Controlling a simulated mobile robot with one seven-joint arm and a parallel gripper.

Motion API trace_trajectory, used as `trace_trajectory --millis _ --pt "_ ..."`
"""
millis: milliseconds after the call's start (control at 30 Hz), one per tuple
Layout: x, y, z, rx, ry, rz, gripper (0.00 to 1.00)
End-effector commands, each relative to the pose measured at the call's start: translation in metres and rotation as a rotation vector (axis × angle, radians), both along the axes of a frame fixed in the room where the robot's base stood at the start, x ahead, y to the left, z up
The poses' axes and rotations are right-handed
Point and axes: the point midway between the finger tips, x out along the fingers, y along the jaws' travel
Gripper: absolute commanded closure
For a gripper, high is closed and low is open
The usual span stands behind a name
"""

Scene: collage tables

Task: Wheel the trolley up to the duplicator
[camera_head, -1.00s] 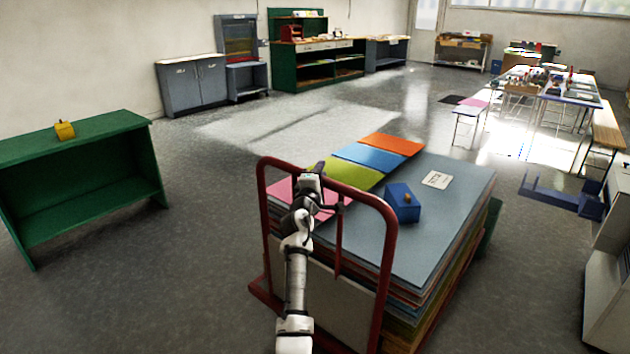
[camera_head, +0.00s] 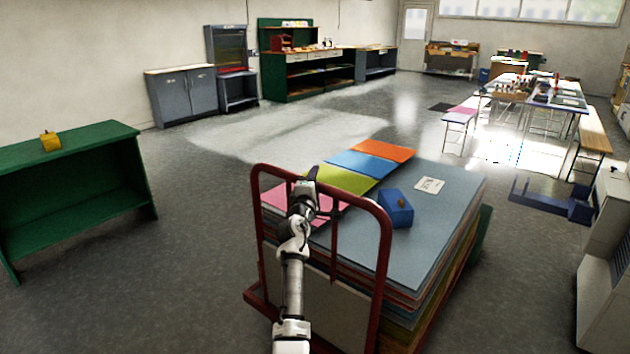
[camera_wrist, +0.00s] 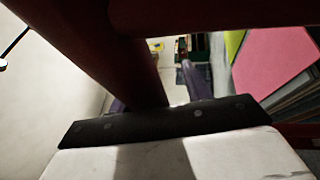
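The trolley (camera_head: 387,275) has a red tube handle frame and red base. It carries a tall stack of coloured sheets (camera_head: 440,245) and stands directly in front of me. My gripper (camera_head: 303,190) is at the top bar of the handle, on its left half. In the wrist view a dark red bar (camera_wrist: 125,65) runs between two dark finger shapes, and my gripper appears shut on it. The fingertips are partly hidden by the bar. A pale grey machine (camera_head: 608,240) at the right edge, partly cut off, may be the duplicator; I cannot tell for sure.
A blue box (camera_head: 396,210) sits on the stack. A green shelf (camera_head: 75,180) with a yellow object (camera_head: 49,141) stands left. A low blue frame (camera_head: 550,200) lies on the floor at right, near a bench (camera_head: 594,133). The floor beyond the trolley is mostly clear.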

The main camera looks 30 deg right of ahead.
Motion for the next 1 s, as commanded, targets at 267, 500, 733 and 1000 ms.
trace_trajectory --millis 267,500,733,1000 --pt "-0.002 0.002 0.004 -0.004 -0.006 0.002 0.51" --pt "-0.021 0.022 -0.002 -0.004 -0.005 0.004 0.51" --pt "-0.052 0.052 -0.012 -0.002 -0.005 0.003 0.51" --pt "-0.085 0.084 -0.021 -0.001 -0.002 0.001 0.51"
